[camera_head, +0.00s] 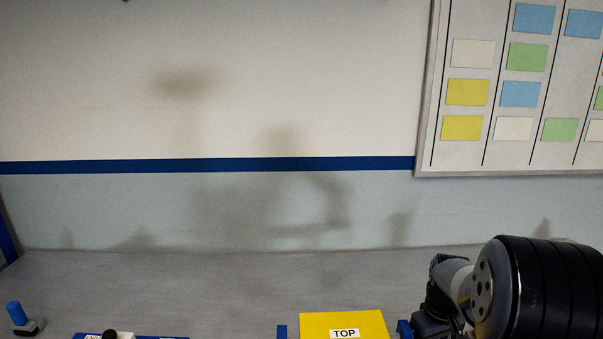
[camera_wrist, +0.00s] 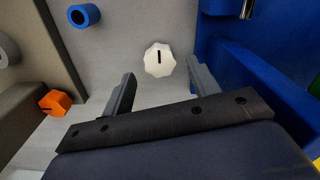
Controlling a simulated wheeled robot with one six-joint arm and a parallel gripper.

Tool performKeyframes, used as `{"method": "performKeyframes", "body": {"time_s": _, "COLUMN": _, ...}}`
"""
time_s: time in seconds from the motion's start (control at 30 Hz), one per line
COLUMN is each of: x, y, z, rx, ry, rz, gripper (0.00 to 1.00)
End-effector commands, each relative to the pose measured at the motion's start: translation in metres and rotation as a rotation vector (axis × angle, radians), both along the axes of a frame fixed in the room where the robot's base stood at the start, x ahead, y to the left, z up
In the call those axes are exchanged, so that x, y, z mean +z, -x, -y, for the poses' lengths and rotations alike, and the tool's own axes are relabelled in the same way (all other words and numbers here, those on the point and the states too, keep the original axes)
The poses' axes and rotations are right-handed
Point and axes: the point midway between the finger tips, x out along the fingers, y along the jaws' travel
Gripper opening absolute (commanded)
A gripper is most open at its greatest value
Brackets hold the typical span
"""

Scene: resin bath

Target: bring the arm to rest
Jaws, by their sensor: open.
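My gripper (camera_wrist: 160,68) shows in the wrist view with its two fingers spread apart. Nothing is held between them. A white scalloped knob with a black mark (camera_wrist: 159,53) appears beyond the gap between the fingertips; I cannot tell how far off it is. In the head view my arm is at the lower right, with a thick black ribbed link in front, and the gripper is hidden or out of frame there.
A yellow block marked TOP (camera_head: 342,323) is at the bottom edge between blue posts. A blue-capped item (camera_head: 16,314) stands at left. The wrist view shows an orange knob (camera_wrist: 54,103), a blue ring (camera_wrist: 84,15) and a blue wall (camera_wrist: 262,85). The bench middle (camera_head: 200,285) is clear.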

Motion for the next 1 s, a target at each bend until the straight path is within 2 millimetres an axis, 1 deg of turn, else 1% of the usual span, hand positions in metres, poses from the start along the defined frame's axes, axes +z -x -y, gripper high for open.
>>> {"method": "performKeyframes", "body": {"time_s": 0.03, "x": -0.011, "y": 0.001, "z": 0.0, "rx": 0.0, "ry": -0.002, "rz": -0.005, "gripper": 0.57}}
{"method": "performKeyframes", "body": {"time_s": 0.1, "x": -0.025, "y": 0.001, "z": 0.0, "rx": 0.0, "ry": -0.002, "rz": -0.006, "gripper": 0.57}}
{"method": "performKeyframes", "body": {"time_s": 0.13, "x": -0.032, "y": 0.001, "z": 0.0, "rx": 0.0, "ry": -0.001, "rz": -0.006, "gripper": 0.57}}
{"method": "performKeyframes", "body": {"time_s": 0.17, "x": -0.033, "y": 0.001, "z": 0.0, "rx": 0.011, "ry": 0.0, "rz": -0.002, "gripper": 0.57}}
{"method": "performKeyframes", "body": {"time_s": 0.23, "x": -0.03, "y": 0.0, "z": 0.0, "rx": 0.073, "ry": 0.001, "rz": 0.001, "gripper": 0.57}}
{"method": "performKeyframes", "body": {"time_s": 1.0, "x": -0.03, "y": 0.001, "z": -0.001, "rx": 0.696, "ry": 0.0, "rz": 0.0, "gripper": 0.57}}
